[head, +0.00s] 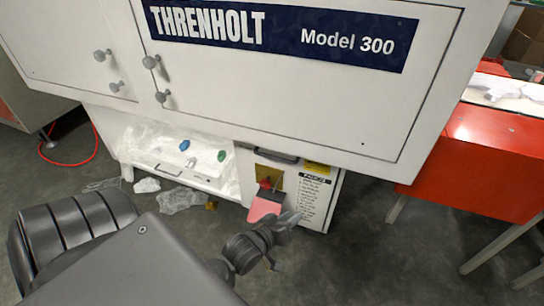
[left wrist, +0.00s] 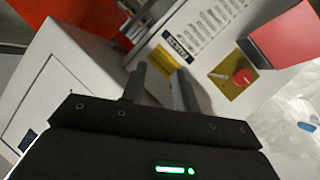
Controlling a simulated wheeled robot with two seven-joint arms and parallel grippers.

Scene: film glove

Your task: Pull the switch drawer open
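The switch drawer is in the lower part of the white machine (head: 240,60). A dark handle (head: 277,155) shows on its front in the head view, above a yellow plate with a red switch (head: 268,183). A pink-red piece (head: 265,206) sits below the switch. In the left wrist view the red switch (left wrist: 242,76) is right of my fingers. My left gripper (head: 288,222) is low in front of the cabinet, right of the red piece. Its two fingers (left wrist: 160,90) stand apart with nothing seen between them. The handle is not clear in the wrist view. My right gripper is not in view.
A yellow label (head: 317,168) and a printed text panel (head: 313,200) are right of the switch. A tray (head: 185,165) with plastic film and coloured pieces lies to the left. A red table (head: 480,165) stands at right. Floor is open at lower right.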

